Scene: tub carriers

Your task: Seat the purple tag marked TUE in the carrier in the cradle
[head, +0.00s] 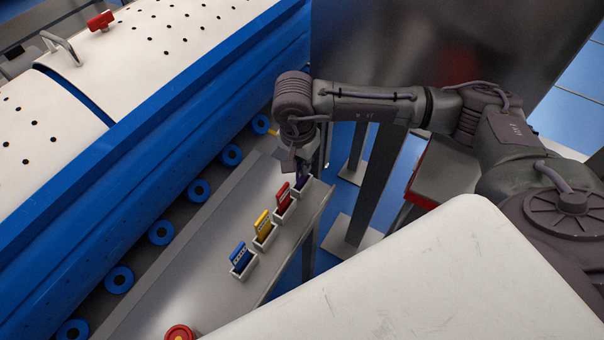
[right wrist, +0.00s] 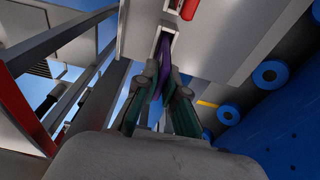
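The purple tag (head: 301,179) stands at the far end of a row of tags on the grey shelf, in a small pale holder (head: 306,186). My right gripper (head: 302,169) is over it, pointing down. In the right wrist view, the purple tag (right wrist: 163,55) runs between my right fingers (right wrist: 163,75), which close in on both its sides. Its top end in that view reaches the holder slot. The marking TUE is not readable. My left gripper is not in view. I cannot make out a carrier or cradle.
Red (head: 283,196), yellow (head: 262,223) and blue (head: 238,255) tags stand in holders along the shelf (head: 178,280). A red button (head: 180,333) is at the near end. The large blue and white machine (head: 150,120) with blue rollers borders the shelf on the left.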

